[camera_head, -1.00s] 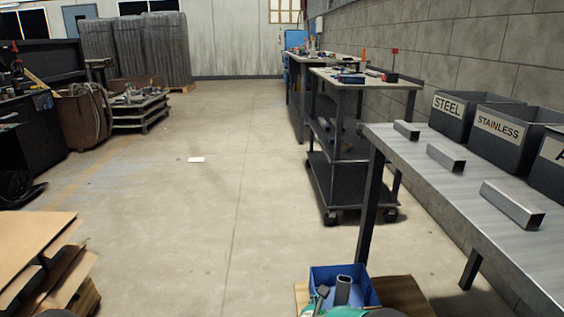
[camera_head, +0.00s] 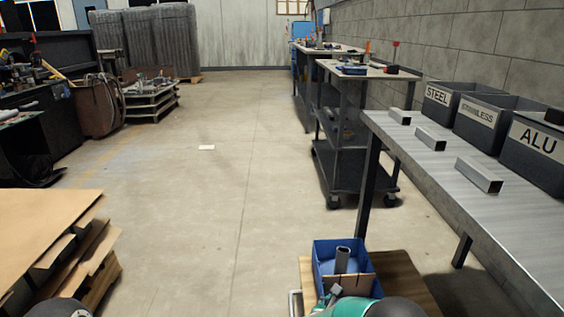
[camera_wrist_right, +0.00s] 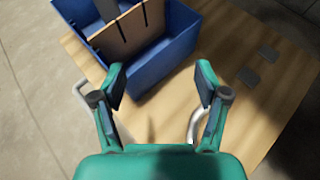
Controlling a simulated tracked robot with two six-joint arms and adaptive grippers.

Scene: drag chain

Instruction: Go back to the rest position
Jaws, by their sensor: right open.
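My right gripper (camera_wrist_right: 160,85) is open and empty in the right wrist view, its two green fingers apart over a wooden board. In the head view a green part of my right arm shows at the bottom edge, in front of the board. A blue bin (camera_head: 324,262) stands on the board (camera_head: 400,275), with a grey tube (camera_head: 342,260) upright in it. The blue bin (camera_wrist_right: 178,50) with its brown divider (camera_wrist_right: 135,35) is just beyond the fingertips in the right wrist view. My left gripper is not in view.
A metal table (camera_head: 440,165) at the right carries several square tubes and bins labelled STEEL (camera_head: 440,97), STAINLESS (camera_head: 480,120) and ALU (camera_head: 535,140). A dark cart (camera_head: 345,150) stands behind it. Cardboard sheets (camera_head: 45,230) are stacked at the left.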

